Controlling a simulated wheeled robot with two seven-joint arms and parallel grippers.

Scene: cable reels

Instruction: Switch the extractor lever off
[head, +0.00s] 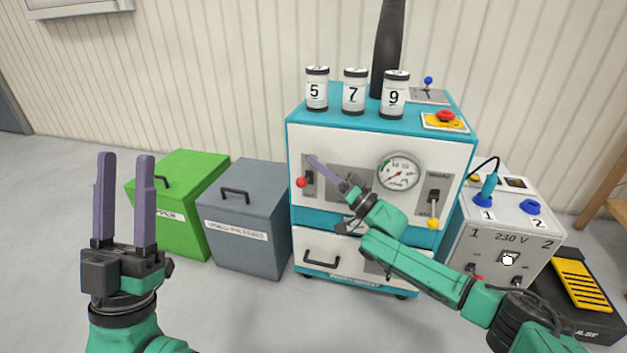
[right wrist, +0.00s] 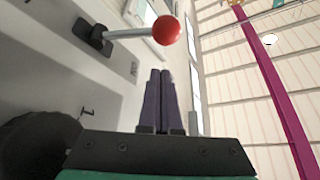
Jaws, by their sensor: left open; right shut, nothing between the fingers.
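A lever with a red ball knob (head: 301,183) sits at the left of the machine's front panel. In the right wrist view the red knob (right wrist: 166,31) stands out on a grey rod from a dark slotted base. Other levers are a yellow-knobbed one (head: 433,223) at the front right, with its knob down, and a blue-knobbed one (head: 428,80) on top. I cannot read which is labelled extractor. My right gripper (head: 311,160) is shut and empty, its tips close to the red-knobbed lever; contact is not visible. My left gripper (head: 125,157) is open and empty, away from the machine.
The machine (head: 380,138) carries a gauge (head: 398,172), a red stop button (head: 445,115) and numbered canisters 5, 7 and 9. Green (head: 190,165) and grey (head: 250,250) bins stand left of it. A 230 V box (head: 490,240) and a yellow pedal (head: 578,285) are at right.

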